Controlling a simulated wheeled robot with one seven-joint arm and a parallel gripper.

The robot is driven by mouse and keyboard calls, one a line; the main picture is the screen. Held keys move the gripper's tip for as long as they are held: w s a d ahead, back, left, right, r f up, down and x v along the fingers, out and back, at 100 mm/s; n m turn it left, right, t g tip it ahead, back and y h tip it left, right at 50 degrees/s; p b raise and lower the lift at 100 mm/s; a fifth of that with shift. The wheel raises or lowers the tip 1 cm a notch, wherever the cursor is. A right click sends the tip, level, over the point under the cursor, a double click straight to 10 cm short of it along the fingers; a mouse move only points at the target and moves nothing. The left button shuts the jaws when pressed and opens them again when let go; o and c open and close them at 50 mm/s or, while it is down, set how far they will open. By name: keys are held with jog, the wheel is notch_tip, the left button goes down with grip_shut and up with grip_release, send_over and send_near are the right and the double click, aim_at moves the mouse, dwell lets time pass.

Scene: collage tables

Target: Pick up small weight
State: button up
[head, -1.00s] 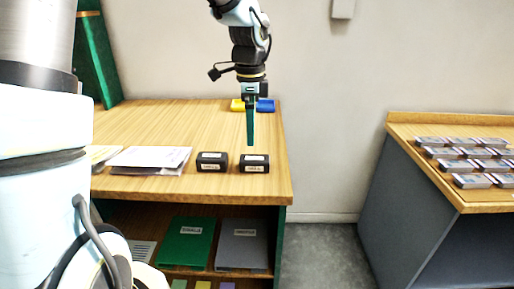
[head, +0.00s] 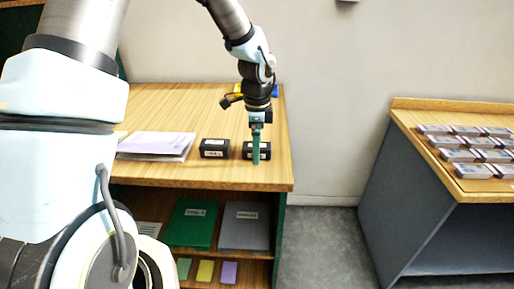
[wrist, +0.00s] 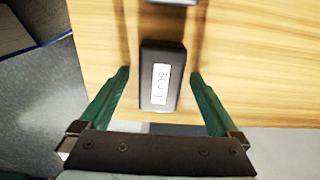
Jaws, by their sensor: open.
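Two black block-shaped weights with white labels sit side by side near the table's front edge. The left weight (head: 214,148) stands clear; the right weight (head: 266,151) is partly hidden behind my gripper (head: 256,162). In the wrist view a black weight (wrist: 150,95) lies between the spread green fingers of my gripper (wrist: 160,75), with a gap on each side. Its label seems to read "500 g". The light label edge of another block (wrist: 175,2) shows at the top of that view. The head view is too small to compare the labels.
Papers (head: 158,146) lie left of the weights on the wooden table (head: 190,105). Yellow and blue items are at the back, partly behind my arm. A shelf below holds green (head: 190,225) and grey folders (head: 245,225). Another table (head: 415,107) with several small boxes stands at right.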

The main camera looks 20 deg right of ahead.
jog(key=shift+f, duration=0.1)
jog(key=shift+c, duration=0.3)
grip_shut()
dwell(0.4)
